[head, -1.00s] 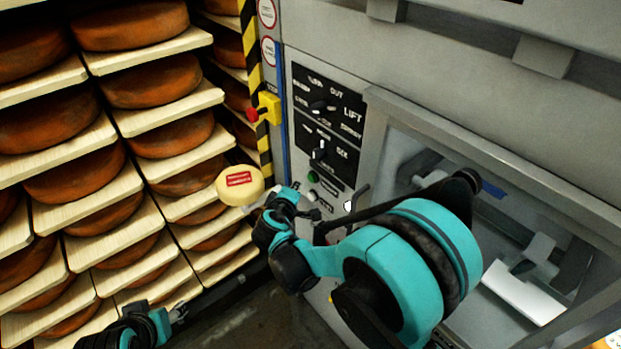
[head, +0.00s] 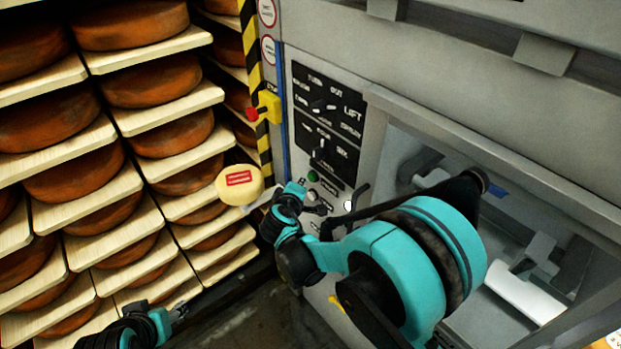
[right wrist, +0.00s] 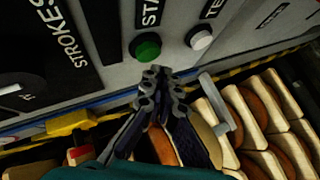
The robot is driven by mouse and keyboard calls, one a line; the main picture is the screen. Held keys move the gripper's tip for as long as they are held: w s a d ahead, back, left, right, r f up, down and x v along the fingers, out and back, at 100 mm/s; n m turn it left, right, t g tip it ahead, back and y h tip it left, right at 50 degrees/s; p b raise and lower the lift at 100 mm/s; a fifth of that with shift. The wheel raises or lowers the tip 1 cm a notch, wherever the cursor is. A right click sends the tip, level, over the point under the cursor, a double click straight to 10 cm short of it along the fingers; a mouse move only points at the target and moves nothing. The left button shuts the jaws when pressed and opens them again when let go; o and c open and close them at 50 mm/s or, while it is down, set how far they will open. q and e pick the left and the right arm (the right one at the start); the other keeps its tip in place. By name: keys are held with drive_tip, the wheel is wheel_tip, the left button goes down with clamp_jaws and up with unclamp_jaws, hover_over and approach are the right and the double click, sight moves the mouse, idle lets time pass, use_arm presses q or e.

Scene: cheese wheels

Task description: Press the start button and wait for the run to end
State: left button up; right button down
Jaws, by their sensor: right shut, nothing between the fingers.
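The green start button (head: 312,177) is on the grey machine's control panel, below the black dial plates. In the right wrist view the green button (right wrist: 147,46) sits under a label beginning "STA", with a white button (right wrist: 199,38) to its right. My right gripper (head: 317,208) is shut and empty in front of the panel, just below the green button. In the right wrist view its closed fingertips (right wrist: 158,75) appear slightly below the green button, with a small gap in the picture. My left gripper (head: 180,312) is low at the left, away from the panel; its jaws are too small to read.
A yellow box with a red button (head: 254,114) is on the striped post left of the panel. Shelves of orange cheese wheels (head: 150,80) fill the left. A pale cheese with a red label (head: 240,184) is near my right gripper.

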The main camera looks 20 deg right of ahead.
drive_tip(key=shift+d, duration=0.1)
idle(0.7)
drive_tip(key=shift+w+d, duration=0.15)
drive_tip(key=shift+d, duration=0.15)
